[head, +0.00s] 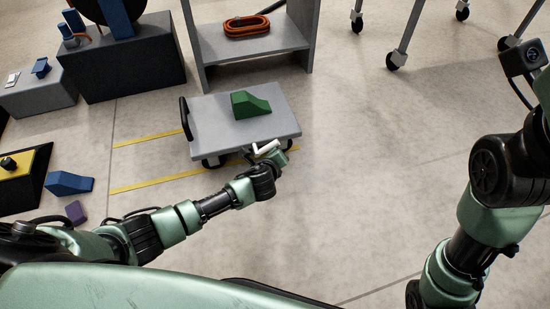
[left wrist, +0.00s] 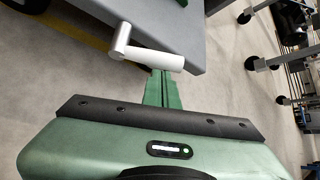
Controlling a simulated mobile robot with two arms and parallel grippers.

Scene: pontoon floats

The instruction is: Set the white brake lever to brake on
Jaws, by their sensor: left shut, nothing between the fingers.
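The white brake lever (head: 266,149) sits at the near edge of the grey cart (head: 207,117). In the left wrist view the lever (left wrist: 155,58) has a silver pivot at its left end, and its white handle points right, roughly along the cart's edge (left wrist: 185,25). My left gripper (head: 287,147) is at the cart's near right corner, beside the lever. In the left wrist view its green fingers (left wrist: 162,85) are shut and empty, with their tips at the handle's near side. I cannot tell whether they touch it. My right gripper is out of view.
A green wedge (head: 249,105) lies on the cart. Yellow floor lines (head: 150,183) run beside and under the cart. A blue wedge (head: 69,183) and a purple block (head: 75,212) lie at the left. A grey shelf (head: 252,45) stands behind.

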